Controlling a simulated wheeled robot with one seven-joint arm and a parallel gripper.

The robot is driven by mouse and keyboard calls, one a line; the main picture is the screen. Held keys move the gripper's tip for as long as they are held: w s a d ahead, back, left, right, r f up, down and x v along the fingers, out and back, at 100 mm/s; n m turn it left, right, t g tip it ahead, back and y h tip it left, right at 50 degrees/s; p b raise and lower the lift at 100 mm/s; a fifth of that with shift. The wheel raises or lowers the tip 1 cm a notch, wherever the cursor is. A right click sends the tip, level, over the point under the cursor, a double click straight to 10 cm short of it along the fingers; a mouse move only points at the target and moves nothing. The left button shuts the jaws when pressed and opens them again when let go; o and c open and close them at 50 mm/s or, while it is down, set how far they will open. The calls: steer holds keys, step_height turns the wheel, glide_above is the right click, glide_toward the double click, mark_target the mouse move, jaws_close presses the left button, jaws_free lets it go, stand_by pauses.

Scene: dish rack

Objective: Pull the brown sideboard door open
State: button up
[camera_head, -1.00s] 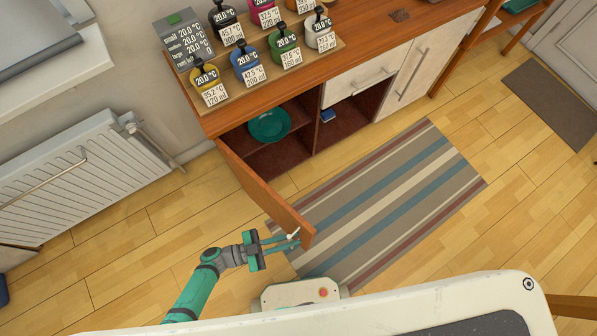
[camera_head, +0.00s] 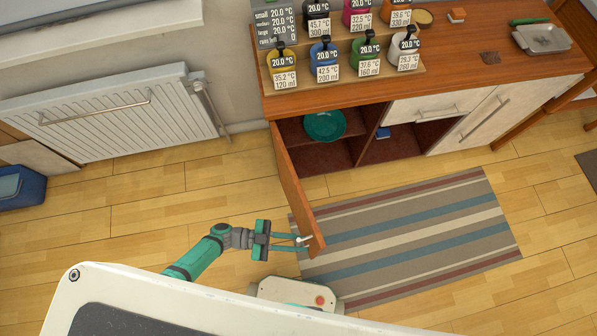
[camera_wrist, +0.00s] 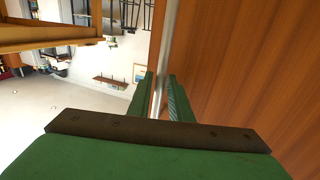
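The brown sideboard door (camera_head: 294,185) stands wide open, swung out from the left end of the sideboard (camera_head: 365,150). Its brown face fills the right of the wrist view (camera_wrist: 245,70). A pale bar handle (camera_head: 304,240) sits near the door's free edge. In the wrist view the handle (camera_wrist: 168,40) runs down between my two green fingers. My gripper (camera_head: 302,243) is at the handle, on the door's outer side, with its fingers closed around the bar. Inside the open compartment, a green plate (camera_head: 324,125) shows.
Labelled jars stand on a wooden stand (camera_head: 345,82) on the sideboard top. White drawer and door fronts (camera_head: 480,120) are at the right. A striped rug (camera_head: 430,225) lies before the sideboard. A radiator (camera_head: 130,110) and a blue bin (camera_head: 20,187) are at the left. Floor left of the door is clear.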

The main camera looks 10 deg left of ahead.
steer(key=s+a, duration=0.1)
steer(key=a, duration=0.9)
steer(key=shift+s+a, duration=0.15)
steer(key=shift+a, duration=0.25)
